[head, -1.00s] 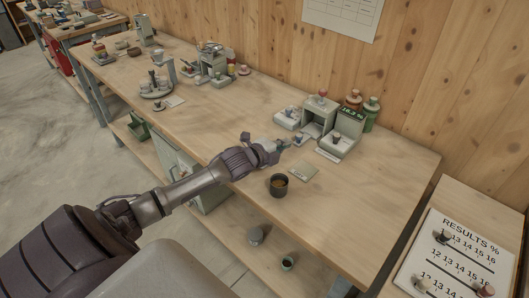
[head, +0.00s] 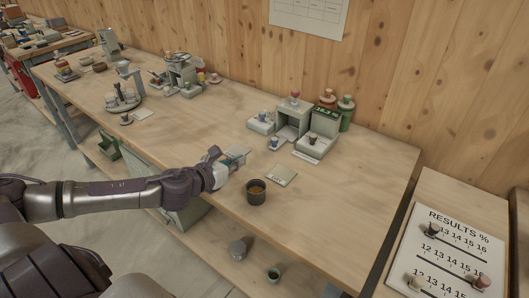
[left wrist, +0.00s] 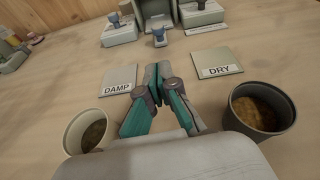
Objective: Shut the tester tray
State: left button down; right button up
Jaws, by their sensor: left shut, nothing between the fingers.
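The tester (head: 293,118) is a grey unit with a red knob on top, near the back wall. It also shows at the top of the left wrist view (left wrist: 157,12). A small blue-topped piece (head: 274,143) sits at its front; it also shows in the left wrist view (left wrist: 159,38). The frames are too small to tell which part is the tray or how far it stands out. My left gripper (head: 240,155) is shut and empty, apart from the tester, over the bench in front of it. My right gripper is not in view.
A dark cup of brown grain (head: 256,192) stands near the bench edge by the DRY card (head: 281,177). A DAMP card (left wrist: 118,80) and a pale cup (left wrist: 88,130) lie close left of the gripper. A display unit (head: 318,133) stands right of the tester.

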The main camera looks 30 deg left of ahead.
aim_at(272, 143)
pick_arm(q)
jog(key=shift+m, duration=0.5)
jog(key=shift+w, duration=0.3)
jog(key=p+x, duration=0.1)
jog(key=x, duration=0.3)
jog(key=p+x, duration=0.1)
jog(key=x, duration=0.3)
jog(key=r+p+x, duration=0.1)
jog(key=x, duration=0.4)
jog(key=shift+w, duration=0.25)
